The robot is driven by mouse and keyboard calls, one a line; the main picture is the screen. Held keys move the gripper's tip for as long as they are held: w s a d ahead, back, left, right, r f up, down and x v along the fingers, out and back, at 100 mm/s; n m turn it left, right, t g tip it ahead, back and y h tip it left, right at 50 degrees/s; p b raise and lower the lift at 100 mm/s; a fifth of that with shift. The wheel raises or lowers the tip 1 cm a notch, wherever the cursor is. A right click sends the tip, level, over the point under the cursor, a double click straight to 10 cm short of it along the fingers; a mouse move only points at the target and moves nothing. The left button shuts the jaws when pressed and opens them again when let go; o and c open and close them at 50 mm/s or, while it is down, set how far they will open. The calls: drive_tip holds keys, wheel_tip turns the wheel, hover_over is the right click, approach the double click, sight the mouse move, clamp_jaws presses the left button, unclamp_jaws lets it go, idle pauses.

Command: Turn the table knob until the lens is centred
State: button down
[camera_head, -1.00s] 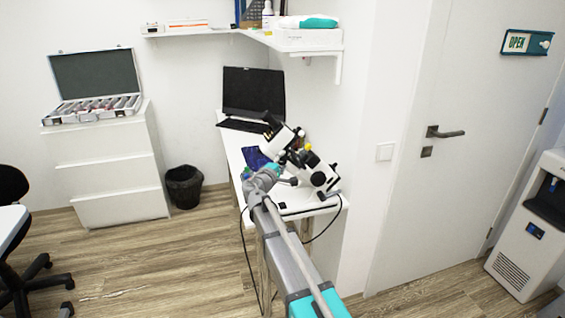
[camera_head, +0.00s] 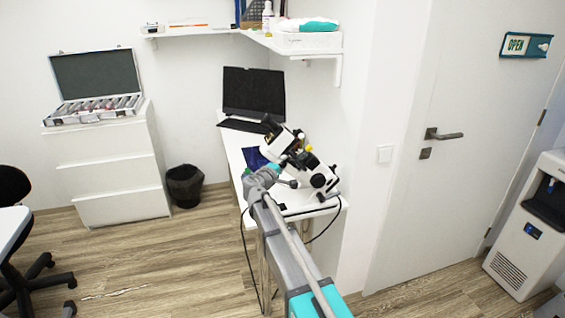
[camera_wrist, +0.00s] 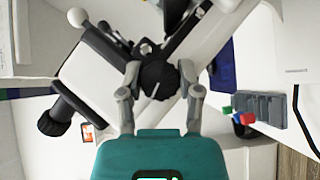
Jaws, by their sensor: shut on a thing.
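A white and black optical instrument (camera_head: 320,178) with eyepieces stands on the narrow white table. It fills much of the wrist view, where its white body (camera_wrist: 92,82) appears tilted. A black round knob (camera_wrist: 157,88) with a pale line on its face sits between the fingers of my gripper (camera_wrist: 160,76). The fingers are shut on the knob from both sides. In the head view my gripper reaches the instrument's near left side, and my wrist hides the knob. I cannot tell which part is the lens or whether it is centred.
A black laptop (camera_head: 253,94) stands at the table's (camera_head: 233,155) far end. The wrist view shows a grey compartment tray (camera_wrist: 267,110) beside small red, green and blue pieces. A dark cable (camera_head: 322,232) hangs off the table's near edge. The wall closely borders the table's right side.

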drive_tip(key=shift+c, duration=1.3)
unclamp_jaws()
drive_tip(key=shift+f+n+t+b, duration=0.15)
drive_tip(key=shift+n+t+b, duration=0.2)
drive_tip(key=shift+b, duration=0.45)
drive_tip(key=shift+n+t+h+b, duration=0.25)
drive_tip(key=shift+n+h+b, duration=0.1)
drive_tip(key=shift+b, duration=0.25)
drive_tip(key=r+v, duration=0.1)
drive_tip(key=v, duration=1.2)
drive_tip(key=s+d+f+m+g+y+p, duration=0.1)
drive_tip(key=s+d+f+m+g+p, duration=0.3)
drive_tip(key=d, duration=0.6)
drive_tip(key=s+d+f+m+g+y+p, duration=0.2)
drive_tip(key=s+d+f+m+g+p, duration=0.2)
drive_tip(key=s+d, duration=0.7)
drive_tip(key=shift+f+m+g, duration=0.4)
drive_tip(key=shift+m+g, duration=0.7)
drive_tip(key=shift+g, duration=1.3)
